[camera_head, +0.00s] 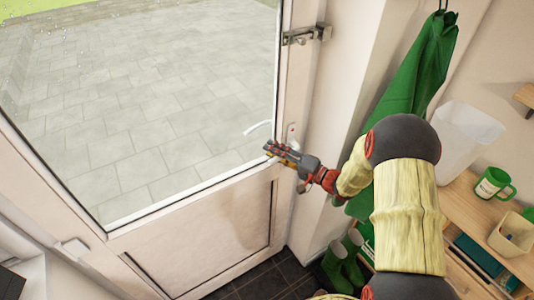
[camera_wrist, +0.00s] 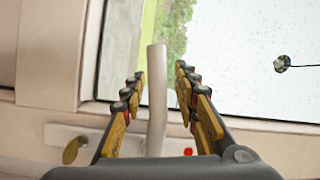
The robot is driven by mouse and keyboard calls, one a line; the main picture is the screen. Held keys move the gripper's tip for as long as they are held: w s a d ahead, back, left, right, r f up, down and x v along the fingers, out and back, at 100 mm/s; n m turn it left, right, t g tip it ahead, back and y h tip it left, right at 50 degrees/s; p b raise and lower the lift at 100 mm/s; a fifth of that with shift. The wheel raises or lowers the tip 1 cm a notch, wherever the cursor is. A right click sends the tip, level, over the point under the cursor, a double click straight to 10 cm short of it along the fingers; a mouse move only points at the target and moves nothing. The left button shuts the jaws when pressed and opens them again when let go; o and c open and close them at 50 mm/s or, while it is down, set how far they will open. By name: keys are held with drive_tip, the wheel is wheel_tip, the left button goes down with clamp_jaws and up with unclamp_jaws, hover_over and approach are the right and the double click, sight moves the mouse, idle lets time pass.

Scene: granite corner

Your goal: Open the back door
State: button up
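The back door (camera_head: 190,240) is a white frame with a large glass pane, and it appears closed. Its pale handle (camera_head: 258,127) shows as a curved lever just above my gripper (camera_head: 272,150). In the wrist view the lever (camera_wrist: 157,90) stands between the two spread fingers of my gripper (camera_wrist: 157,90), with gaps visible on both sides. The gripper is open. A pale plate (camera_wrist: 57,133) with a brass-coloured piece and a red dot lies behind the fingers. The lever's lower end is partly hidden by my gripper.
A metal latch (camera_head: 306,35) sits high on the door's edge. A green coat (camera_head: 415,75) hangs right of the door, above green boots (camera_head: 343,262). A wooden shelf (camera_head: 470,210) with a green mug (camera_head: 493,184) and a white container (camera_head: 465,135) stands at right. Dark floor tiles (camera_head: 270,278) lie below.

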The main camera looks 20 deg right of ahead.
drive_tip(key=shift+w+a, duration=0.1)
drive_tip(key=shift+w, duration=0.05)
drive_tip(key=shift+c, duration=0.7)
clamp_jaws()
